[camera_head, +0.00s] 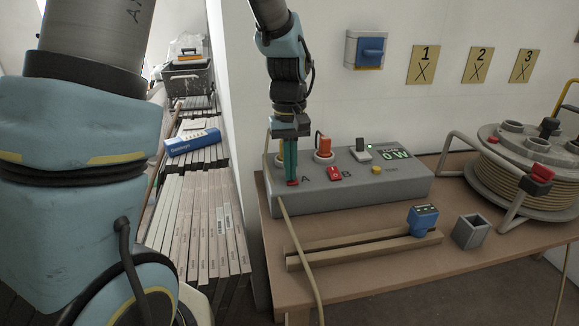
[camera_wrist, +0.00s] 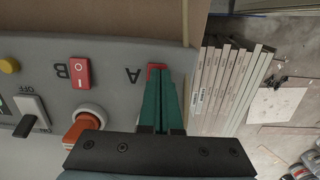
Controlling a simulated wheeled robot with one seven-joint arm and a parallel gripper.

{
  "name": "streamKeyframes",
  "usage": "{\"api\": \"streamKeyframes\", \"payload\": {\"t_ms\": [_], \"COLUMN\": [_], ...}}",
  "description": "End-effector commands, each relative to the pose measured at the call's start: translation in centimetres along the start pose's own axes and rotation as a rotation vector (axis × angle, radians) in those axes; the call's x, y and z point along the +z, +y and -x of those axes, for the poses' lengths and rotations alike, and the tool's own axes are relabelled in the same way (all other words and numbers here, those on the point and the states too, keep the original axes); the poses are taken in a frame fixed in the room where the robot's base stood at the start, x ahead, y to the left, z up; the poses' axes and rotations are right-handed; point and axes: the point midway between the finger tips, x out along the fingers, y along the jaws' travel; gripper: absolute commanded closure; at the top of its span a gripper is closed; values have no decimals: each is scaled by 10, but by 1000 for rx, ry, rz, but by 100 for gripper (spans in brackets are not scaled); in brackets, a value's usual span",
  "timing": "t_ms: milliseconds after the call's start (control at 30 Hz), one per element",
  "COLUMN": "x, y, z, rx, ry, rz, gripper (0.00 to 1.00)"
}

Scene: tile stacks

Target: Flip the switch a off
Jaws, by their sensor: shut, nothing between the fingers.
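The red switch A (camera_head: 292,183) is on the top of the grey control box (camera_head: 390,192), left of the letter A. In the wrist view only a red edge of switch A (camera_wrist: 156,67) shows past my fingertips. My gripper (camera_head: 291,178) is shut and empty, pointing down with its green fingertips at switch A. The fingers (camera_wrist: 161,78) hide most of the switch, so I cannot tell its position or whether they touch it. Red switch B (camera_head: 335,173) sits to the right, beside the letter B.
A cable (camera_head: 299,245) hangs over the box's front left. A wooden rail with a blue device (camera_head: 423,220), a grey cup (camera_head: 469,232) and a cable reel (camera_head: 520,175) share the table.

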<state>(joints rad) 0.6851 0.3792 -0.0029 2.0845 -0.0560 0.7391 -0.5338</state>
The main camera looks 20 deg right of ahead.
Motion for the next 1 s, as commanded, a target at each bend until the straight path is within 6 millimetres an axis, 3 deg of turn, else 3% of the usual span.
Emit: {"api": "streamKeyframes", "payload": {"t_ms": [33, 333, 667, 833, 1000], "x": [-2, -17, -19, -20, -22], "y": [-3, -4, -5, -5, -4], "z": [-7, -6, -5, 8, 35], "rx": [-5, -6, -7, -6, -4], "ry": [-4, 1, 3, 3, 1], "rz": [3, 6, 7, 6, 3], "gripper": [100, 100, 100, 100, 100]}}
